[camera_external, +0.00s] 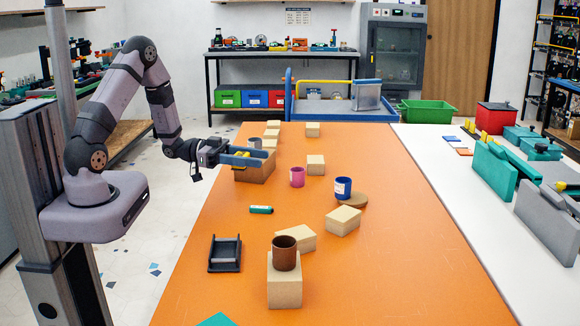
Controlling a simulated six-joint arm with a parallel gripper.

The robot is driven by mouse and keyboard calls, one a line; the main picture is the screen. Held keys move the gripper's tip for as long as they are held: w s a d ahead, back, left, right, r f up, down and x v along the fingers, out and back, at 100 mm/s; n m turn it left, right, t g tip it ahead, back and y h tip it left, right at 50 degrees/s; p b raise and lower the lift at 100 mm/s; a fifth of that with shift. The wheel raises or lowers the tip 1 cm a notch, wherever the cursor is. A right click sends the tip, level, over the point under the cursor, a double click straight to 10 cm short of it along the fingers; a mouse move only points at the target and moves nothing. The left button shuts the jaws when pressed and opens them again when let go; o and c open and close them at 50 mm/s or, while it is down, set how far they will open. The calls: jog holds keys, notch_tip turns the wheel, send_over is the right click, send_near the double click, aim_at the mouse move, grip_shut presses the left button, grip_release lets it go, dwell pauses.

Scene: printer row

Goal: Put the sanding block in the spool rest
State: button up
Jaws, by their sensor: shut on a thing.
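My gripper (240,158) is at the far left part of the orange table, over an open cardboard box (256,174). The spool rest (225,254) looks to be the dark grey cradle with two raised sides, on the near left of the table. It looks empty and is well nearer the camera than my gripper.
A teal cylinder (261,209) lies between the box and the cradle. A brown cup (285,253) stands on a tan block (284,287) right of the cradle. The right side of the orange top is clear.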

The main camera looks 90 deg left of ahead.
jog(key=shift+w+d+r, duration=0.2)
jog(key=shift+d+r, duration=0.05)
jog(key=shift+d, duration=0.05)
jog(key=w+d+r+m+g+h+p, duration=0.1)
jog(key=w+d+m+h+p, duration=0.2)
jog(key=d, duration=0.6)
jog(key=d+r+m+g+h+p, duration=0.1)
jog(key=d+g+h+p, duration=0.15)
jog(key=d+p, duration=0.4)
jog(key=s+d+m+h+p, duration=0.1)
jog(key=s+d, duration=0.2)
jog(key=d, duration=0.5)
jog(key=s+d+m+g+h+p, duration=0.1)
jog(key=s+d+h, duration=0.1)
jog(key=s+d, duration=0.2)
jog(key=d+r, duration=0.1)
jog(key=d, duration=0.2)
jog(key=shift+s+d+m, duration=0.25)
jog(key=shift+d+m, duration=0.15)
jog(key=shift+h, duration=0.25)
jog(key=shift+f+b, duration=1.2)
jog(key=shift+f, duration=1.95)
jog(key=shift+f, duration=0.1)
